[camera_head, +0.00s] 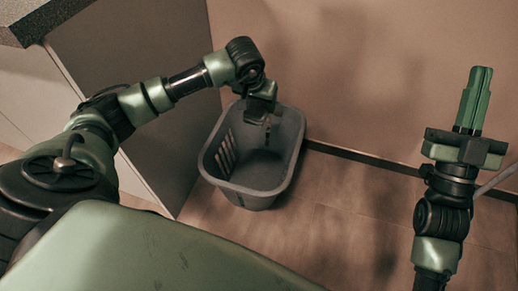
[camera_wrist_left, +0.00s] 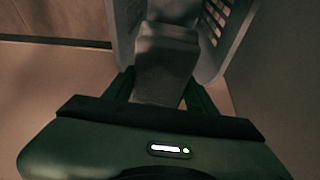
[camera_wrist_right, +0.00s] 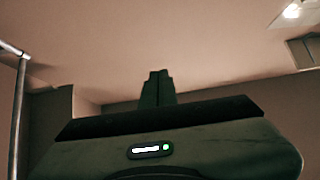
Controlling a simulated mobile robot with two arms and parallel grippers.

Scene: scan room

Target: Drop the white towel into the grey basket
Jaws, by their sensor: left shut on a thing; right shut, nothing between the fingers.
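The grey basket (camera_head: 214,160) stands on the floor against the wall in the head view. Its slotted side wall (camera_wrist_left: 226,35) also shows in the left wrist view. My left gripper (camera_head: 266,112) reaches over the basket's far rim, pointing down. The towel is mostly hidden in the head view. My right gripper (camera_head: 475,98) is shut, empty and pointing up at the right; it also shows in the right wrist view (camera_wrist_right: 157,80).
A cabinet (camera_head: 140,75) with a dark speckled top (camera_head: 35,18) stands left of the basket. The wall (camera_head: 380,70) is close behind it. The floor (camera_head: 330,215) right of the basket is clear. A thin pole (camera_wrist_right: 19,110) is at the left in the right wrist view.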

